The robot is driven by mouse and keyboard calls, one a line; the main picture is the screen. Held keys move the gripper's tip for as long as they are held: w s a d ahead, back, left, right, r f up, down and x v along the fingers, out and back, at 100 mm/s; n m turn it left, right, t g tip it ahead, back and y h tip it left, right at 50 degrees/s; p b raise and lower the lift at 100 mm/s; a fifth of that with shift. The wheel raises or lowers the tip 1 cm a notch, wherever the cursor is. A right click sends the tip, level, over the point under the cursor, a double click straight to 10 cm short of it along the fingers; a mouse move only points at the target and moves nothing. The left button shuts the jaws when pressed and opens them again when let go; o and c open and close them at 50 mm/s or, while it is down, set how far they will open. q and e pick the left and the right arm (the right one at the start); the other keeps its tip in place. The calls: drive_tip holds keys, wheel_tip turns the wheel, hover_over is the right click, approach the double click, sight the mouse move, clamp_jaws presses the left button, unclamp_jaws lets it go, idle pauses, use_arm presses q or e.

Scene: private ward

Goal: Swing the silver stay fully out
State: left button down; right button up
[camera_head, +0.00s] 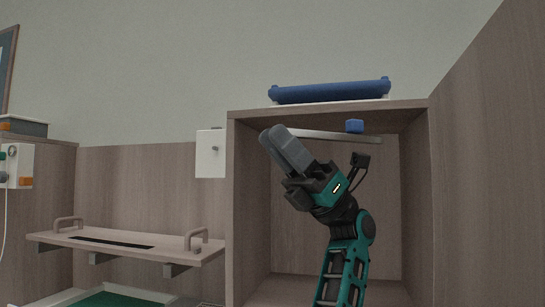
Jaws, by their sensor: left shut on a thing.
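The silver stay (325,134) is a thin pale bar near the top of the open wooden cabinet, running roughly level across the opening. A blue block (354,126) shows at the bar towards its right end. My left gripper (274,136) reaches up from below, and its grey fingers are shut on the stay at its left end, near the cabinet's upper left corner. The fingers hide that end of the bar. My right gripper is not in view.
The cabinet (335,190) looks empty inside, with side walls close around my arm. A rolled blue item (330,92) lies on top. A white box (211,154) is at the left, above a wooden shelf (120,241) with handles. A tall wooden panel (490,180) stands at right.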

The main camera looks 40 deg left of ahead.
use_arm(q)
drive_tip(key=d+n+h+b, duration=0.1)
drive_tip(key=d+n+h, duration=0.6)
drive_tip(key=d+h, duration=0.4)
drive_tip(key=shift+s+d+g+h, duration=0.35)
drive_tip(key=shift+s+g+h, duration=0.1)
drive_tip(key=shift+h, duration=2.35)
drive_tip(key=c, duration=1)
unclamp_jaws()
drive_tip(key=shift+d, duration=0.1)
drive_tip(key=v, duration=1.3)
drive_tip(key=shift+b, duration=0.35)
